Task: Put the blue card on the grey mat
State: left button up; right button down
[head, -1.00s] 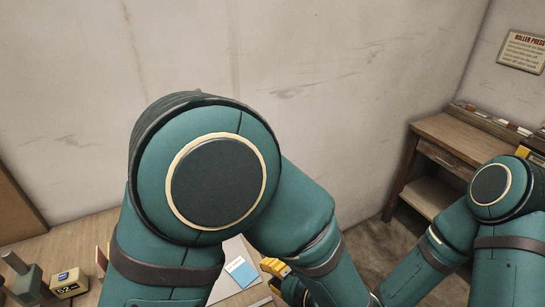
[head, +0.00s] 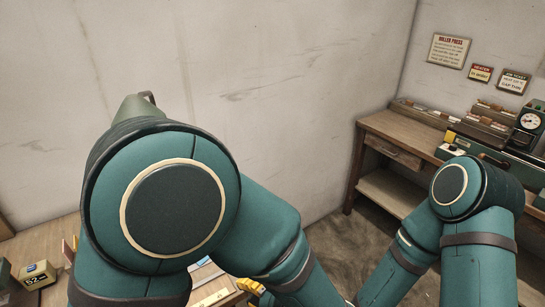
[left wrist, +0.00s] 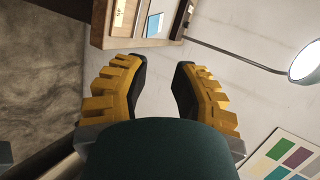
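A blue card (head: 203,262) shows only as a sliver behind my left arm in the head view. A pale grey flat surface (head: 207,275), perhaps the mat, shows beside it; my arm hides most of both. In the left wrist view a blue card-like patch (left wrist: 155,22) lies near the edge of a wooden tabletop, beyond the fingertips. My left gripper (left wrist: 160,72) is open, with nothing between its dark finger pads. In the head view only part of its yellow fingers (head: 250,287) shows. My right gripper is out of view.
A small yellow display box (head: 38,274) stands at the left of the worktable (head: 42,243). A wooden side desk (head: 385,130) with equipment stands against the right wall. The left wrist view shows a lamp (left wrist: 306,64) and a colour chart (left wrist: 285,158).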

pick_arm(q)
jog(key=s+a+f+n+g+h, duration=0.1)
jog(key=s+f+n+g+h, duration=0.1)
jog(key=s+f+g+h, duration=0.45)
jog(key=s+a+f+n+g+h, duration=0.15)
jog(key=s+f+g, duration=0.3)
jog(key=f, duration=0.55)
jog(key=w+a+f+n+t+h, duration=0.3)
jog(key=w+f+n+t+h, duration=0.2)
jog(key=w, duration=0.3)
jog(key=shift+a+f+n, duration=0.2)
jog(key=shift+f+n, duration=0.25)
jog(key=shift+f, duration=0.15)
